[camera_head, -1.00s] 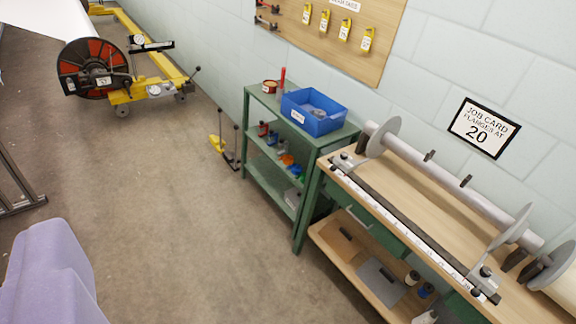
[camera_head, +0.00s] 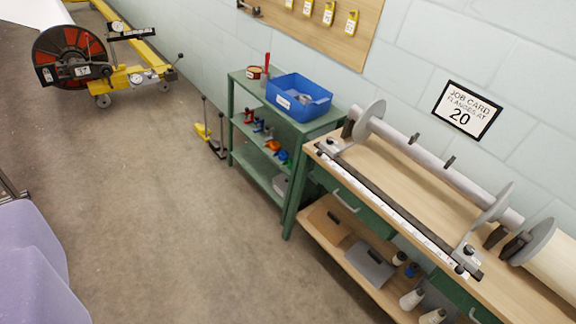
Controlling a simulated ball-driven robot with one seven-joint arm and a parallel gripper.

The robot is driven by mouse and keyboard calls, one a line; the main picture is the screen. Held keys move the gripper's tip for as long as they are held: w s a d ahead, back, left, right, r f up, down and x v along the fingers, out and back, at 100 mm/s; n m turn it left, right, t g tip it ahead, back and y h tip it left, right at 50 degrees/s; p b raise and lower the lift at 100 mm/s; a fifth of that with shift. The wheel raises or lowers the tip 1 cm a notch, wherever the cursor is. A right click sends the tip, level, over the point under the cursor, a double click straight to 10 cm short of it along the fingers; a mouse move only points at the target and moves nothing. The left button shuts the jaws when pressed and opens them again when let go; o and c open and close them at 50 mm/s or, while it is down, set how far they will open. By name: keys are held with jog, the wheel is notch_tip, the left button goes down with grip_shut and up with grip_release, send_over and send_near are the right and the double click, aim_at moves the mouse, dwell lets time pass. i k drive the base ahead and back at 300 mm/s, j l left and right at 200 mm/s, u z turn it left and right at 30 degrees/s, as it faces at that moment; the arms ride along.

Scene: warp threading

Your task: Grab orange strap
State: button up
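A small orange item (camera_head: 272,146) lies on the middle shelf of the green shelf unit (camera_head: 236,128). It may be the orange strap, but it is too small to tell. Small blue items (camera_head: 284,157) lie to its right, and small red and blue items (camera_head: 258,124) lie to its left on the same shelf. My gripper is not in view, so its distance from the shelf and its state do not show.
A blue bin (camera_head: 300,98) and a red-handled tin (camera_head: 254,72) stand on the unit's top. A wooden workbench (camera_head: 400,185) with a flanged roller adjoins it at right. A yellow wheeled frame (camera_head: 128,82) stands back left.

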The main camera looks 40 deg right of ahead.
aim_at(275, 146)
jog(key=z, duration=1.25)
